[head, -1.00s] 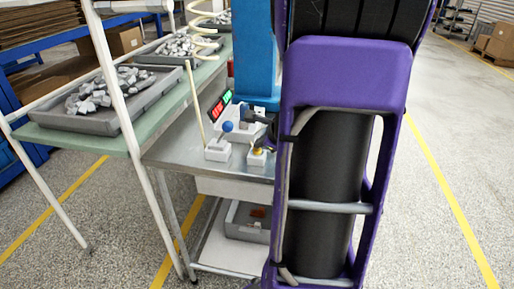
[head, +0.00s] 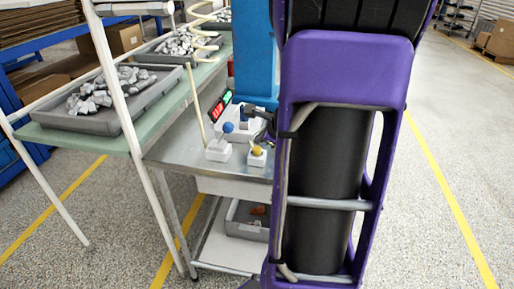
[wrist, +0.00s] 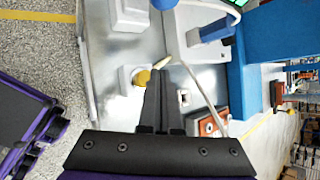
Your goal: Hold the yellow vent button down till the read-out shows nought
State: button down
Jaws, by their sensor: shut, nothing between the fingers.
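The yellow button (head: 257,150) sits on a small white box (head: 256,160) near the front edge of the grey metal bench. It also shows in the wrist view (wrist: 142,77), just left of my fingertips. My gripper (wrist: 157,73) is shut and empty. In the head view its dark end (head: 263,114) is above and behind the button, apart from it, partly hidden by my purple arm. The read-out (head: 220,105) stands tilted at the back, with a red-lit part and a green-lit part; its figures are too small to read.
A white box with a blue-ball lever (head: 228,127) stands left of the button. A blue-grey handle (wrist: 214,31) on a white housing is close by, beside a blue column (head: 257,50). A brown-orange block (wrist: 212,122) lies right of my fingers. Trays of grey parts (head: 110,122) are left.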

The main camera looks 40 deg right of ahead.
aim_at(260, 150)
jog(key=shift+r+p, duration=2.1)
jog(key=shift+r, duration=0.45)
jog(key=shift+f, duration=0.1)
